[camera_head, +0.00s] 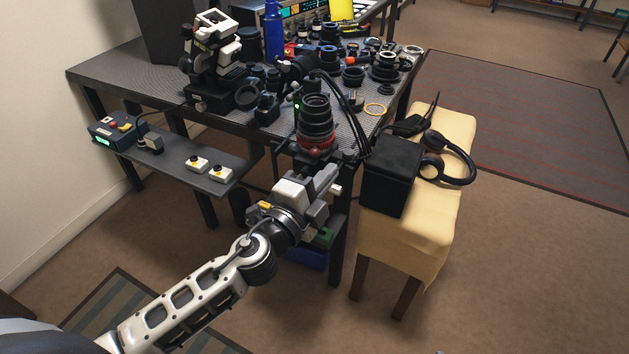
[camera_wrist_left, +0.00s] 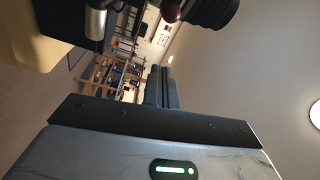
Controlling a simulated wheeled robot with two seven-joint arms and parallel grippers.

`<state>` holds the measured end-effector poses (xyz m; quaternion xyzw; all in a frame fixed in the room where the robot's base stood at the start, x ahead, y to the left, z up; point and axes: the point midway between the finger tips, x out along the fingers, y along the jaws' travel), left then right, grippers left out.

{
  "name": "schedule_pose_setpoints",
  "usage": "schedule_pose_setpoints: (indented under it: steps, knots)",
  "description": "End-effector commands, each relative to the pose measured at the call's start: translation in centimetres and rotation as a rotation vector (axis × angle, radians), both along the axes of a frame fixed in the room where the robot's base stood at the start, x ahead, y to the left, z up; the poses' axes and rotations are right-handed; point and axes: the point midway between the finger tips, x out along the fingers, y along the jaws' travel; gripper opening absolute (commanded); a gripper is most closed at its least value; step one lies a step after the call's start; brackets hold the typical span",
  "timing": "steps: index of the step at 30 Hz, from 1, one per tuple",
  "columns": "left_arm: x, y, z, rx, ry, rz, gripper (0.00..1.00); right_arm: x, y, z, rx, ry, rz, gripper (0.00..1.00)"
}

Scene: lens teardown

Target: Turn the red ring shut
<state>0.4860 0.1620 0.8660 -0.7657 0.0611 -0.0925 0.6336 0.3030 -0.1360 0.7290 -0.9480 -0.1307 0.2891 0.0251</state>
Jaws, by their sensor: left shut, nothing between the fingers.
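The red ring (camera_head: 316,146) sits at the base of an upright black lens (camera_head: 315,112) at the front edge of the workbench. My left gripper (camera_head: 331,178) is just below and in front of the ring, shut and empty, and it looks apart from the ring. In the left wrist view, part of a dark ribbed cylinder (camera_wrist_left: 212,9), likely the lens, is cut off at the top edge. A small reddish part (camera_wrist_left: 172,9) shows beside it. My right gripper is in neither view.
The dark workbench (camera_head: 150,75) is crowded with lens parts, a microscope (camera_head: 212,55) and a blue bottle (camera_head: 273,35). A black box (camera_head: 388,178) and headphones (camera_head: 455,165) rest on a cloth-covered stand (camera_head: 405,240) at the right. A low shelf (camera_head: 180,155) holds small switches.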

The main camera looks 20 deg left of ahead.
Motion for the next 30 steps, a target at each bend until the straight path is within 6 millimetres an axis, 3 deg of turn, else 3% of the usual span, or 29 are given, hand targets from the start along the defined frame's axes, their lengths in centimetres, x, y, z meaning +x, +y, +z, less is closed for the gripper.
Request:
schedule_pose_setpoints:
  steps: [7,9,15,30]
  knots:
    - [5.3,-1.2,0.6,0.0,-0.002,0.0,0.0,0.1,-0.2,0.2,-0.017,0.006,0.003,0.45]
    - [4.7,0.4,-0.2,0.004,0.001,0.002,0.0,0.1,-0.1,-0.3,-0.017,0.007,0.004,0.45]
    - [4.4,2.4,-0.5,0.001,0.001,0.001,0.0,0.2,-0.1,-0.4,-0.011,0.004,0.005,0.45]
    - [4.3,2.8,-0.5,-0.001,0.0,-0.005,0.0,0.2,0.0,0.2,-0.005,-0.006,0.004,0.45]
